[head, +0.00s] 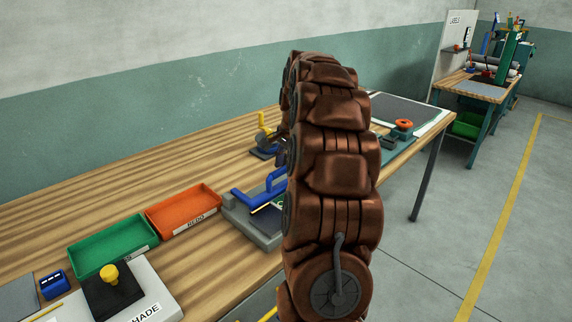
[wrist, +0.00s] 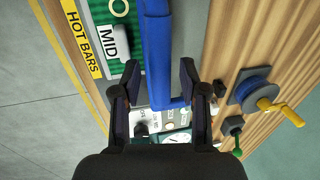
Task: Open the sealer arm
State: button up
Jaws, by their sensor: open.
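My gripper (wrist: 159,72) is open, with one finger on each side of the blue arm in the picture. I cannot tell whether they touch it. The head view does not show my fingers clearly; my arm covers that area.
An orange tray (head: 183,211) and a green tray (head: 112,246) sit left of the sealer on the wooden bench (head: 150,125). A device with a yellow crank (wrist: 280,108) stands to the right in the wrist view. Floor is clear right of the bench.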

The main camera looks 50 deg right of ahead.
grip_shut()
dwell(0.3)
jog(key=shift+w+r, duration=0.1)
jog(key=shift+w, duration=0.05)
dwell(0.3)
